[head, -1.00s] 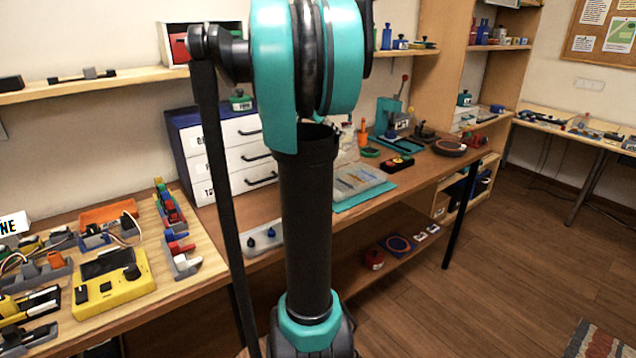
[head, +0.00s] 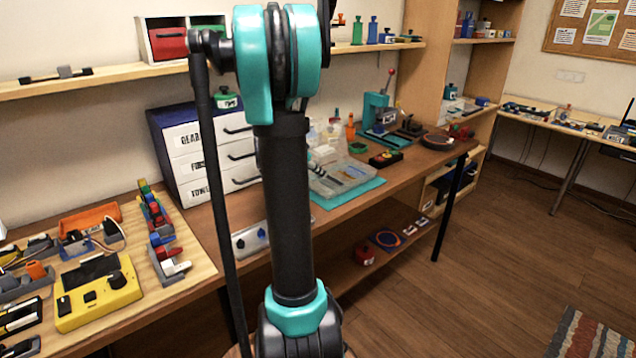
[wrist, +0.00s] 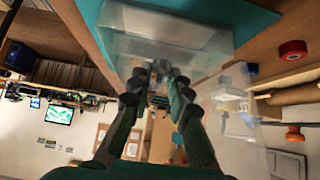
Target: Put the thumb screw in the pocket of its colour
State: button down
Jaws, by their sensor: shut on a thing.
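My gripper (wrist: 160,76) shows in the wrist view with its fingers closed together on a small dark part (wrist: 158,98), which I take to be the thumb screw. Its shape and colour are too small and blurred to make out. A clear compartment box (wrist: 190,42) lies just beyond the fingertips in that view; I cannot tell whether they touch. In the head view the clear box (head: 326,188) sits on a teal mat (head: 366,190) on the workbench. The colours of the pockets are not readable.
A white drawer unit (head: 205,165) stands left of the box. A yellow device (head: 98,292) lies at front left.

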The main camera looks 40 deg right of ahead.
jog(key=shift+f, duration=2.1)
jog(key=shift+f, duration=0.1)
jog(key=c, duration=1.4)
grip_release()
jog(key=v, duration=1.2)
